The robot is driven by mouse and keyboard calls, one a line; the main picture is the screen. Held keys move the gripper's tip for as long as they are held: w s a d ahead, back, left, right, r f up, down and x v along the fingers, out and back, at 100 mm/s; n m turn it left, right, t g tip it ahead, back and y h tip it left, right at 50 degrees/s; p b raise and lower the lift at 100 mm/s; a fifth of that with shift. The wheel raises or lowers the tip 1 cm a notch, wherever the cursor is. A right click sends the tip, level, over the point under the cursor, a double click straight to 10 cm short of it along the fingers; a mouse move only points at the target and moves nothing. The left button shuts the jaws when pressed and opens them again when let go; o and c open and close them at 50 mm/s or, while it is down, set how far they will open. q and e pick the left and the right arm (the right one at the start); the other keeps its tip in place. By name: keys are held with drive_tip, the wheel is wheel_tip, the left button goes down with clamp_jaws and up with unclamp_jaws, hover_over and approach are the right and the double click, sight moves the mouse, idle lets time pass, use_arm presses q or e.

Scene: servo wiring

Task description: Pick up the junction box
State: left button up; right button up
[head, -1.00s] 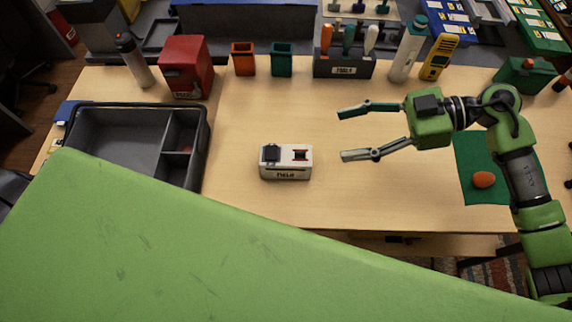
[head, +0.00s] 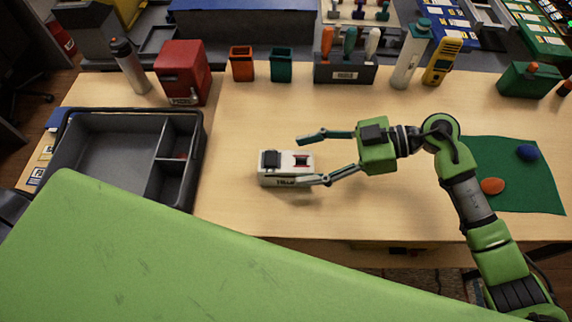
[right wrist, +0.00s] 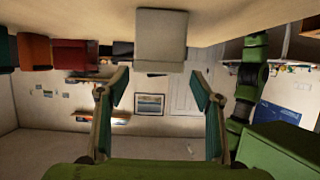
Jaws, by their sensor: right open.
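The junction box (head: 284,166) is a small white block with a black part and a red-black part on top. It rests on the wooden table in the middle of the head view. In the right wrist view a pale box (right wrist: 161,40), seemingly the junction box, lies beyond the fingertips. My right gripper (head: 311,160) is open, its fingers pointing left at the box's right end. The near fingertip overlaps the box's front right corner in the head view; I cannot tell whether they touch. My left gripper is not in view.
A grey compartment tray (head: 199,135) stands left on the table (head: 250,120). A red box (head: 183,72), orange bin (head: 242,63), teal bin (head: 281,64) and tool holder (head: 345,70) line the back. A green mat (head: 525,185) lies right. Table behind the junction box is clear.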

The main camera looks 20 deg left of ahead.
sight(293, 161)
drive_tip(key=p+x, duration=0.1)
drive_tip(key=x, duration=0.4)
drive_tip(key=shift+w+a+f, duration=0.15)
drive_tip(key=shift+a, duration=0.05)
drive_tip(key=c, duration=1.4)
